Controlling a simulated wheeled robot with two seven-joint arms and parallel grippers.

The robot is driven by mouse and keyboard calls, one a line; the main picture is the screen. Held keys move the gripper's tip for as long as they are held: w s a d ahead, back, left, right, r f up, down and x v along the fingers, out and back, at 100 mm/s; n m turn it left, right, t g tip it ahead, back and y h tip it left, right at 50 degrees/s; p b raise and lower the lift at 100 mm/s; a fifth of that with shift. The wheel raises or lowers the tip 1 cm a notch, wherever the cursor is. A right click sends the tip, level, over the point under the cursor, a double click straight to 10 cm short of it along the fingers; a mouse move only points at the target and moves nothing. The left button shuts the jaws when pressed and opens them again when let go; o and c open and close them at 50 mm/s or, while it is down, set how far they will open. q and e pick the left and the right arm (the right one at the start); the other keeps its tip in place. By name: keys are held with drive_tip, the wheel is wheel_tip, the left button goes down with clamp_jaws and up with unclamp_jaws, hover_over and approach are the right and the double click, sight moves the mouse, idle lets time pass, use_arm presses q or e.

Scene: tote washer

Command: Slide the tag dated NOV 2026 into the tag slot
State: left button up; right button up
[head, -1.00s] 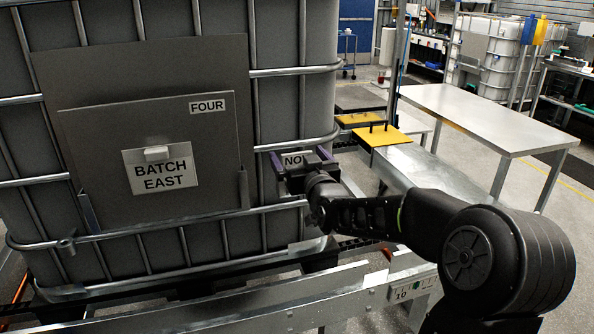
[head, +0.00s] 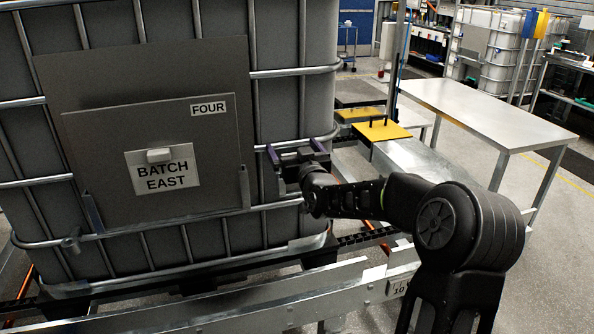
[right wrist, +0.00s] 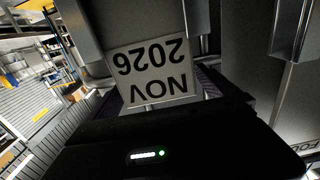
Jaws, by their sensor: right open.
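The tag dated NOV 2026 (right wrist: 152,72) is a pale card with dark letters, seen upside down in the right wrist view. Its lettered face is between and just beyond the fingers of my right gripper (right wrist: 160,92). In the head view my right gripper (head: 294,150) is open at the right edge of the caged tote, and the tag's lettering cannot be read there. I cannot tell what supports the tag, whether the fingers touch it, or where the tag slot is. My left gripper is not in view.
The caged tote (head: 291,105) fills the left of the head view. It carries a grey panel (head: 85,135) marked FOUR and a BATCH EAST card (head: 178,181). A metal rail (head: 230,305) runs in front. Yellow plates (head: 383,132) and a bare table (head: 490,112) stand right.

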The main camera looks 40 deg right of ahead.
drive_tip(key=shift+c, duration=0.2)
drive_tip(key=c, duration=1.9)
drive_tip(key=shift+s+a+r+b, duration=0.15)
drive_tip(key=shift+r+b, duration=0.2)
drive_tip(key=shift+b, duration=0.25)
wheel_tip(320, 180, up, 6)
drive_tip(key=shift+r+b, duration=0.1)
drive_tip(key=shift+b, duration=0.55)
drive_tip(key=b+v, duration=0.6)
drive_tip(key=v, duration=1.3)
drive_tip(key=shift+s, duration=0.3)
drive_tip(key=shift+a, duration=0.15)
